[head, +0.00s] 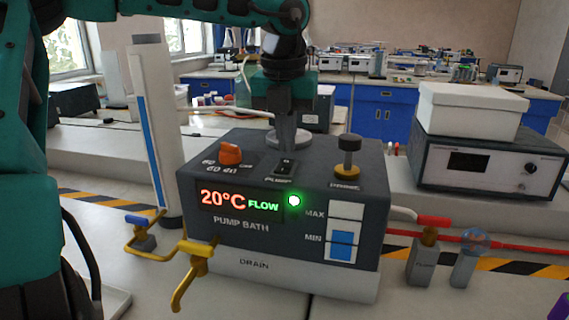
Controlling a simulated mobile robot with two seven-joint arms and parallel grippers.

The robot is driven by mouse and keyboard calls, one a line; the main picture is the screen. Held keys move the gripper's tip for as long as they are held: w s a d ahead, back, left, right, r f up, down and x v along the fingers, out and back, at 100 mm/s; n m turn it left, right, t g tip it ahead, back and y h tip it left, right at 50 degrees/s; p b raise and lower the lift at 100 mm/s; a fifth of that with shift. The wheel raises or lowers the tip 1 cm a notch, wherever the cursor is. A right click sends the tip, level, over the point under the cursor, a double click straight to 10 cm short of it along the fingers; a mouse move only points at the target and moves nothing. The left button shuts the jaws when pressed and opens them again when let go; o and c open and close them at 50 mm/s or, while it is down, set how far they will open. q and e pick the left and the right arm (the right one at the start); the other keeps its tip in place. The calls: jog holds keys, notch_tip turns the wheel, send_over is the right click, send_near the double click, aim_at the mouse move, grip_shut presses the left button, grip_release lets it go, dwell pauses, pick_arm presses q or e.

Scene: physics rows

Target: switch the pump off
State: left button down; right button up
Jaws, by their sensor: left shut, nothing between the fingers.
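The pump bath (230,258) is a dark grey box with a pale lower front, standing on the bench. Its black rocker switch (284,167), labelled PUMP, sits on the top between an orange knob and a black-topped post. The display (238,201) reads 20°C and FLOW in green, and a round green lamp (294,201) beside it is lit. My left gripper (288,138) points down over the box top, shut and empty, just behind the switch in the picture. Whether it touches the box is unclear. My right gripper is not in view.
The orange knob (230,153) and the black-topped post (348,157) flank the switch. Yellow drain pipework (190,270) juts out at the front left. A white column (155,130) stands left. A boxy instrument (478,162) with a white box (473,108) on top stands right.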

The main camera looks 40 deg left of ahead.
aim_at(287, 161)
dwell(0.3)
pick_arm(q)
jog(key=shift+f+b, duration=0.45)
jog(key=shift+f, duration=0.05)
jog(key=shift+f+b, duration=0.35)
jog(key=shift+f, duration=0.1)
dwell(0.4)
jog(key=shift+r+p, duration=2.7)
jog(key=shift+r, duration=0.9)
jog(key=shift+f, duration=0.1)
